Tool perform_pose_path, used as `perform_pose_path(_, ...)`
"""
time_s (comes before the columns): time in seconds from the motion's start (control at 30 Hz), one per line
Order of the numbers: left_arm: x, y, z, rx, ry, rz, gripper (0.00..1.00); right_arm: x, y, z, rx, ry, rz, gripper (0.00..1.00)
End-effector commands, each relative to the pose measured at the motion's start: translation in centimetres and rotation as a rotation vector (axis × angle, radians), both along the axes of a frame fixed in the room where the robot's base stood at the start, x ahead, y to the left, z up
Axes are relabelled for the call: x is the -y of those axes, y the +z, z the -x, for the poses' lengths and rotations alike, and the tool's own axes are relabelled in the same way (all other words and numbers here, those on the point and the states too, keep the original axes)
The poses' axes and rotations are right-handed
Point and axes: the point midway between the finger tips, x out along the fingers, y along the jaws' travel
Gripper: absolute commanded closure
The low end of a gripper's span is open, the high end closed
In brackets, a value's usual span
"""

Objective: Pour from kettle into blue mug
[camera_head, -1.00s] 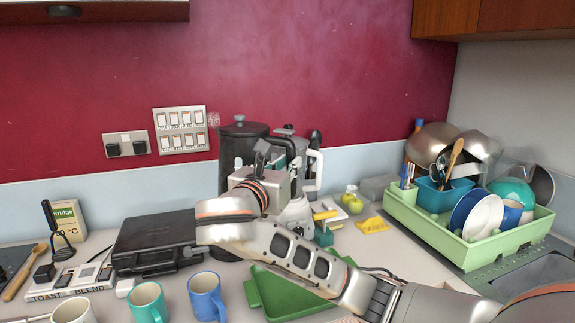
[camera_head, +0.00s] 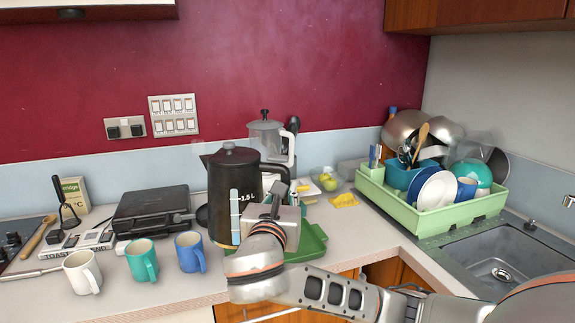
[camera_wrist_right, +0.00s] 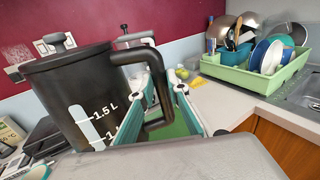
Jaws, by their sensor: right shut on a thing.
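The dark kettle (camera_head: 222,195) stands upright behind my right gripper (camera_head: 262,208) in the head view. The right gripper is shut on the kettle's black handle, which shows between the fingers in the wrist view (camera_wrist_right: 157,90). The kettle's body (camera_wrist_right: 75,95) fills the left of that view, with a 1.5 L mark. Whether its base is clear of the counter is hard to tell. The blue mug (camera_head: 190,253) stands upright on the counter just left of the kettle, apart from it. My left gripper is not in view.
A teal mug (camera_head: 142,261) and a white mug (camera_head: 82,272) stand left of the blue mug. A green tray (camera_head: 308,245) lies beside the gripper. A black appliance (camera_head: 150,211) and a glass jug (camera_head: 266,142) are behind. The green dish rack (camera_head: 400,211) is at right.

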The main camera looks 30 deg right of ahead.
Motion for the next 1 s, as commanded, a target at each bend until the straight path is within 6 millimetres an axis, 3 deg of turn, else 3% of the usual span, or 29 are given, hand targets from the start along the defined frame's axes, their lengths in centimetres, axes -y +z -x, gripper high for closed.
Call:
perform_pose_path(0.3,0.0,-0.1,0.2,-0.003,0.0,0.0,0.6,-4.0,-9.8,4.3,0.006,0.339,0.003,1.0)
perform_pose_path(0.6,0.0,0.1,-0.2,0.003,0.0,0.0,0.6,-8.3,-17.3,8.3,0.004,0.622,-0.003,1.0)
perform_pose_path(0.77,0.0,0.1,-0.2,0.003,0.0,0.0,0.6,-10.8,-19.6,9.7,0.007,0.733,-0.007,1.0)
perform_pose_path(1.0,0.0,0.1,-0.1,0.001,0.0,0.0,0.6,-12.7,-19.4,9.7,0.012,0.774,-0.011,1.0)
